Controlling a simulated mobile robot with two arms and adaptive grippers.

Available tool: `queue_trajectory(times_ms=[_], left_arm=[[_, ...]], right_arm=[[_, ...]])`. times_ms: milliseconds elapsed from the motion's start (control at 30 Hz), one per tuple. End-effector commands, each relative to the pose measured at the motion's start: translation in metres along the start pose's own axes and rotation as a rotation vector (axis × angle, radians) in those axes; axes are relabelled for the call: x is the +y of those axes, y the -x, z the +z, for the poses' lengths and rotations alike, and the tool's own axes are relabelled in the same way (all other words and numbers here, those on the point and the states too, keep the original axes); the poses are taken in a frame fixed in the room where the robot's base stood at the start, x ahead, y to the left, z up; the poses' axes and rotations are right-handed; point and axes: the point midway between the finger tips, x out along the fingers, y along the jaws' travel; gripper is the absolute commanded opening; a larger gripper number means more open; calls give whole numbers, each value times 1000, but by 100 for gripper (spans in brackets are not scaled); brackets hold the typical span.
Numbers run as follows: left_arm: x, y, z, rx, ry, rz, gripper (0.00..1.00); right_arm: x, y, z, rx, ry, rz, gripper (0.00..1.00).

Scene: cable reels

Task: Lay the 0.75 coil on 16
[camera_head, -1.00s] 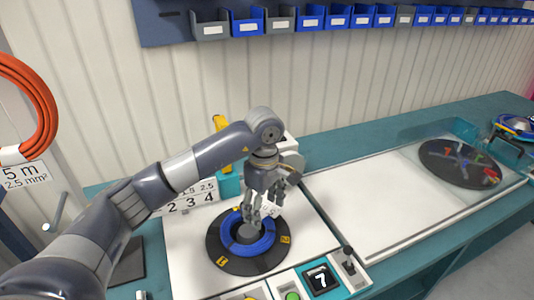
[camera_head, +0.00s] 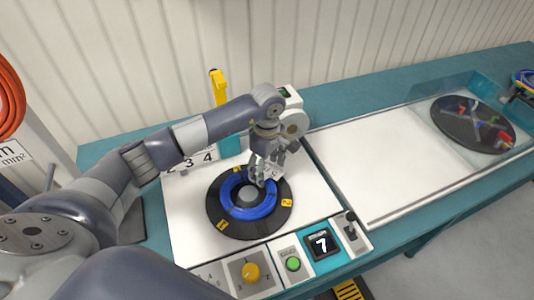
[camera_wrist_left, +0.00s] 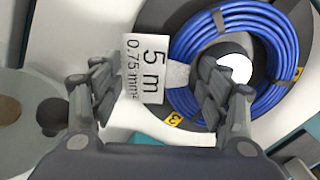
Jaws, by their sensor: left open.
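The blue coil (camera_head: 268,208) lies flat on a black round disc (camera_head: 215,208) with yellow number tags, around its grey hub (camera_head: 248,194). It also shows in the left wrist view (camera_wrist_left: 286,45), with a white label (camera_wrist_left: 146,68) reading 5 m, 0.75 mm². My left gripper (camera_head: 266,176) is over the back right edge of the coil. In the left wrist view its open fingers (camera_wrist_left: 156,84) are on either side of the label. Whether they touch it, I cannot tell. No place marked 16 shows now. My right gripper is not in view.
A panel in front of the disc has a yellow knob (camera_head: 251,271), a green button (camera_head: 293,263), a display reading 7 (camera_head: 321,243) and a lever (camera_head: 350,222). A second dark disc (camera_head: 455,127) stands at the right behind a clear guard. The white top (camera_head: 375,165) between is clear.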

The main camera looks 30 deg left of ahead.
Motion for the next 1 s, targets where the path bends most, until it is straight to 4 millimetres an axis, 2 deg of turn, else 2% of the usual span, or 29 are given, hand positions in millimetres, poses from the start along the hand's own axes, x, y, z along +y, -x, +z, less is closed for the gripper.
queue_trajectory(times_ms=[67,167,467,667,700,933,967,1000], left_arm=[[0,-7,0,-1,1,-1,69],[0,-14,0,0,-1,-1,69],[0,-17,0,0,-1,1,69],[0,-16,0,0,-1,1,30],[0,-16,0,0,-1,1,60],[0,-16,0,1,-1,1,7],[0,-16,0,1,-1,1,2],[0,-16,0,0,0,2,2]], right_arm=[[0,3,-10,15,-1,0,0],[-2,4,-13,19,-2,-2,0],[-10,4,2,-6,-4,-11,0],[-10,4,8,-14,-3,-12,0],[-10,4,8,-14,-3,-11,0],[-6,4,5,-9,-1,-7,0],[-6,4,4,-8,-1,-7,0],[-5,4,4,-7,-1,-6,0]])
